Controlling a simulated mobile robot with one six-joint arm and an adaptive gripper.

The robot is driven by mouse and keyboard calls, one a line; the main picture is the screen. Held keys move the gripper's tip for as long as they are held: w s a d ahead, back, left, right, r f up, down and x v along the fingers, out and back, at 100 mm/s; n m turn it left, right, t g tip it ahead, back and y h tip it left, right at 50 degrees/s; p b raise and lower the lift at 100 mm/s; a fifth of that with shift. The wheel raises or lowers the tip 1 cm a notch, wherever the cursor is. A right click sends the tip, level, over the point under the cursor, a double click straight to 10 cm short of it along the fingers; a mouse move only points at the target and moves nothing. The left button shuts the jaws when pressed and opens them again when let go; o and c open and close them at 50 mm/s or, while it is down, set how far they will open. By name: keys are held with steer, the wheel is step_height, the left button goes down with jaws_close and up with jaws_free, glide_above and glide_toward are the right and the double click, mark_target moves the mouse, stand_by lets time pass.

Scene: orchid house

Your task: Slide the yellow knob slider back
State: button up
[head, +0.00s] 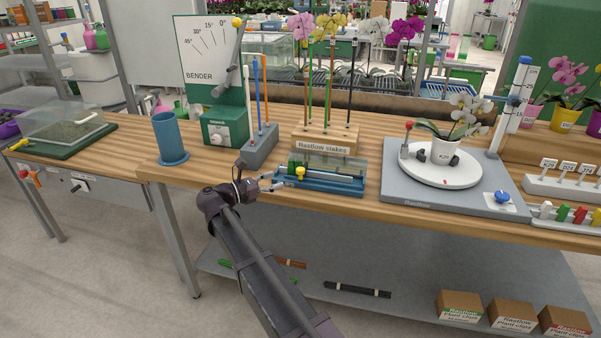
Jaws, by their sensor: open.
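The yellow knob (300,172) sits toward the left end of a slider device with a blue base (345,187) and a clear cover (335,164), near the front edge of the wooden bench. A green part shows inside at the left. My gripper (272,182) is open and empty, just left of the knob at about bench height. The fingers point right toward the device. I cannot tell whether a finger touches the base. No finger is around the knob.
A rack of Rastlow stakes (324,140) stands right behind the device. A grey holder with upright rods (260,147) and a green bender (225,127) are behind my gripper. A blue cup (170,138) is left. A turntable with an orchid (440,168) is right.

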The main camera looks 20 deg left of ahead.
mark_target(301, 172)
steer(key=x, duration=0.9)
steer(key=shift+d, duration=0.1)
jaws_close()
